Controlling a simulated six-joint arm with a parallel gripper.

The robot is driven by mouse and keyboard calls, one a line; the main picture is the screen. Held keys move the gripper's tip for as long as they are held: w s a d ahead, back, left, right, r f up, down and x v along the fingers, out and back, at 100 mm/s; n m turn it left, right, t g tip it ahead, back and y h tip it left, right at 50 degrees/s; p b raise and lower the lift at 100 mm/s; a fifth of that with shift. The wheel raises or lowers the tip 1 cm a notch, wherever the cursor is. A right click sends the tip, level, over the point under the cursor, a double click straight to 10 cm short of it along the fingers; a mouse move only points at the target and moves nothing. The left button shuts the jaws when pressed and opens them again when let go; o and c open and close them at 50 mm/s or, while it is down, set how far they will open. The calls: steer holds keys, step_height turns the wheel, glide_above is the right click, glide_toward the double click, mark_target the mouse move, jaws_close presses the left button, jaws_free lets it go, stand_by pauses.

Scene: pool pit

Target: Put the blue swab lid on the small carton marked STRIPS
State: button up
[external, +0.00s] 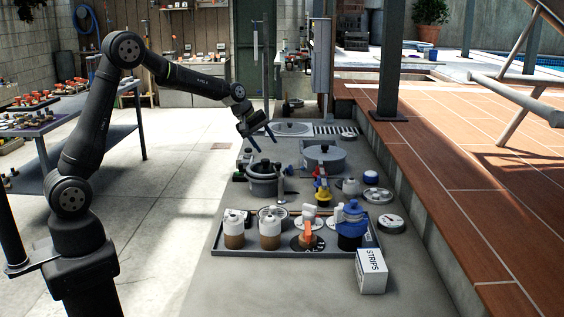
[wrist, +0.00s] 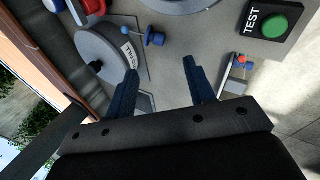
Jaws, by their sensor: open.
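The small white carton marked STRIPS (external: 371,272) stands at the front right of the counter in the external view, beside the tray's corner. A small round blue lid with a white lower edge (external: 371,176) sits on the counter's right side, farther back; I take it to be the swab lid, but no label is readable. My gripper (external: 262,143) is open and empty, high above the far part of the counter, well away from the lid and carton. Its two blue fingers (wrist: 160,68) stand apart in the wrist view, with nothing between them. Neither the carton nor that lid is recognisable there.
A grey tray (external: 225,251) holds several bottles and a blue-topped jar (external: 351,222). A grey pot (external: 264,180) and a round lidded housing (external: 324,158) stand behind it. A round gauge (external: 391,223) lies on the right. The wrist view shows a green TEST button (wrist: 274,25).

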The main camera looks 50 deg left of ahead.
steer(key=a+n+h, duration=0.1)
steer(key=a+n, duration=0.1)
steer(key=n, duration=0.2)
steer(key=n+h, duration=0.3)
steer(key=n, duration=0.5)
glide_toward(291, 170)
steer(key=shift+t, duration=0.4)
steer(key=x, duration=0.9)
steer(key=shift+d+r, duration=0.15)
steer(key=shift+d, duration=0.2)
jaws_close()
